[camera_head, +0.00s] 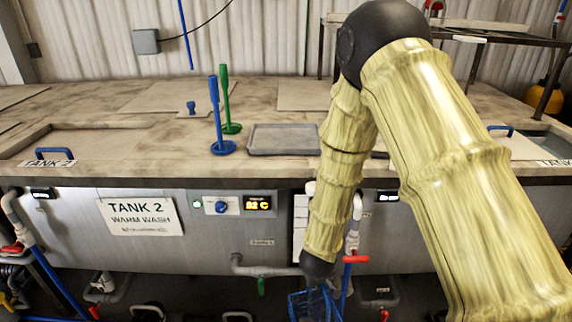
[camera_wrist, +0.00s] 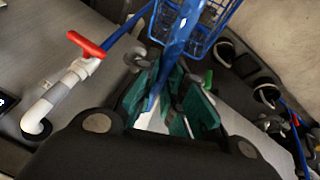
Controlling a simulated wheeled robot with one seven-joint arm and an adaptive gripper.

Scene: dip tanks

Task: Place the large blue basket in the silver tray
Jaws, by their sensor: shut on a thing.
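The large blue basket (camera_wrist: 208,22) hangs from my gripper (camera_wrist: 172,92). The gripper's teal-padded fingers are shut on the basket's upright blue handle. In the head view the basket (camera_head: 312,306) is at the bottom edge, in front of the tank's front panel and below the counter, partly cut off by the frame. The silver tray (camera_head: 283,139) lies flat on the counter, just left of my arm, and looks empty. In the head view the fingers are too small and dark to make out.

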